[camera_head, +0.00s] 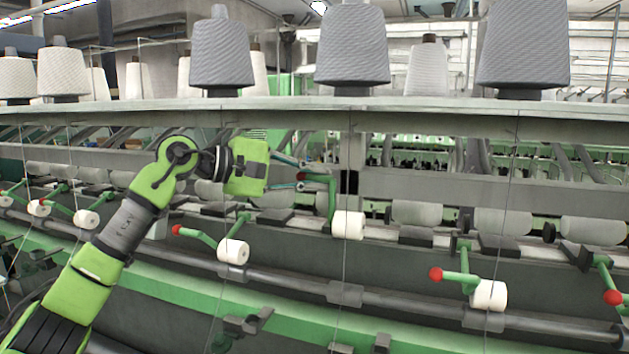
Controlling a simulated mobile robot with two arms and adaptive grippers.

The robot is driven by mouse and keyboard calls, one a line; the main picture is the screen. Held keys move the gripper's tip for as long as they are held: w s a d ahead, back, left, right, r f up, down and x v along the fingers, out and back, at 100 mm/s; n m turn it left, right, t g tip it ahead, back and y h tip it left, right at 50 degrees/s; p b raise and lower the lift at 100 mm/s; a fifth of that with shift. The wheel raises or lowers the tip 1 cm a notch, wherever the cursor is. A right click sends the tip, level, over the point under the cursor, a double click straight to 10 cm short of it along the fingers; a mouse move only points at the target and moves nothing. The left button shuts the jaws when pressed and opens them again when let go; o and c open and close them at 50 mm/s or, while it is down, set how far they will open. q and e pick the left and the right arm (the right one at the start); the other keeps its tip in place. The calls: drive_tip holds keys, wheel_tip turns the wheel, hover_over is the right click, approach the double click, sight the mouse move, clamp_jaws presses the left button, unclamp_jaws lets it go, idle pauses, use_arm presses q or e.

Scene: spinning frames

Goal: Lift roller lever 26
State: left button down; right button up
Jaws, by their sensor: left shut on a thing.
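A green roller lever (332,195) stands at the middle of the spinning frame with a white roller (348,225) at its lower end. My left gripper (301,175) is shut on this lever at its red knob end, and its fingers partly hide the knob. The lever is raised, and its roller sits higher than the neighbouring ones. No number is readable on any lever. My right gripper is not in view.
Lowered levers with red knobs stand beside it, one with a roller (233,251) on the left and one with a roller (490,296) on the right. Large grey bobbins (352,45) stand on the shelf (420,116) above. Thin threads hang down across the frame.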

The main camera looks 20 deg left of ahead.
use_arm(q)
drive_tip(key=shift+r, duration=0.2)
drive_tip(key=c, duration=2.2)
unclamp_jaws()
drive_tip(key=shift+c, duration=0.2)
drive_tip(key=shift+o, duration=0.7)
drive_tip(key=shift+d, duration=0.2)
drive_tip(key=shift+f, duration=0.1)
drive_tip(key=v, duration=1.2)
